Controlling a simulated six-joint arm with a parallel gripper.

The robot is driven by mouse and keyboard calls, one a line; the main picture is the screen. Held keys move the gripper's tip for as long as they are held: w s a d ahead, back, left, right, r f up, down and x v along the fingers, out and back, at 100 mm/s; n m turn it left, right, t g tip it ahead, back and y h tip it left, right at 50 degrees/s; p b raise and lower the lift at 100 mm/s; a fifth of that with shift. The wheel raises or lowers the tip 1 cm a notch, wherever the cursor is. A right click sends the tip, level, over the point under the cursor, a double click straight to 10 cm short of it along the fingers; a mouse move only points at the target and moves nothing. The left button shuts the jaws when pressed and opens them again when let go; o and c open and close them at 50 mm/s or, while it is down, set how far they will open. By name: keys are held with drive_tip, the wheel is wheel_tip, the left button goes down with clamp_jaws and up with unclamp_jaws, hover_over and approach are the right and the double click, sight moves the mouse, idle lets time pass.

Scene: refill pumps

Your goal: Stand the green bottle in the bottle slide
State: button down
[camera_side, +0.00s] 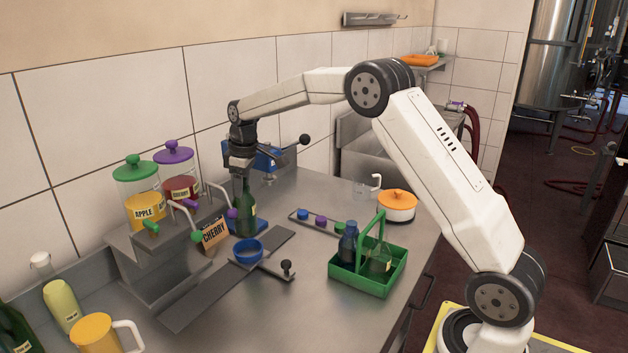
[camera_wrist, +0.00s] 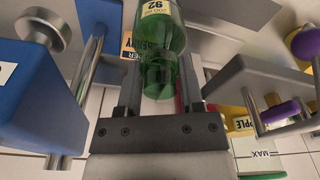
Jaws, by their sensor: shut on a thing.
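The green bottle (camera_side: 246,215) is upright under my gripper (camera_side: 243,165), which is shut on its neck. In the wrist view, the bottle (camera_wrist: 160,40) lies between the two fingers of my gripper (camera_wrist: 158,85), with part of a label showing. What seems to be the bottle slide is a long grey rail (camera_side: 196,302) with a round blue holder (camera_side: 248,247) and a side arm ending in a black knob. The holder looks empty. The bottle is behind the holder, apart from it. I cannot tell whether its base touches anything.
A blue lever machine (camera_side: 268,158) stands behind the bottle. Left are pump jars with green (camera_side: 135,168) and purple (camera_side: 174,152) lids on a raised shelf, and a CHERRY sign (camera_side: 215,233). A green carrier (camera_side: 368,275) with bottles and an orange-lidded pot (camera_side: 398,205) stand right.

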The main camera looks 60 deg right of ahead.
sight(243, 204)
drive_tip(key=shift+a+f, duration=0.1)
drive_tip(key=shift+f, duration=0.55)
drive_tip(key=shift+f, duration=1.45)
drive_tip(key=shift+f, duration=1.55)
idle(0.9)
drive_tip(key=shift+c, duration=0.7)
unclamp_jaws()
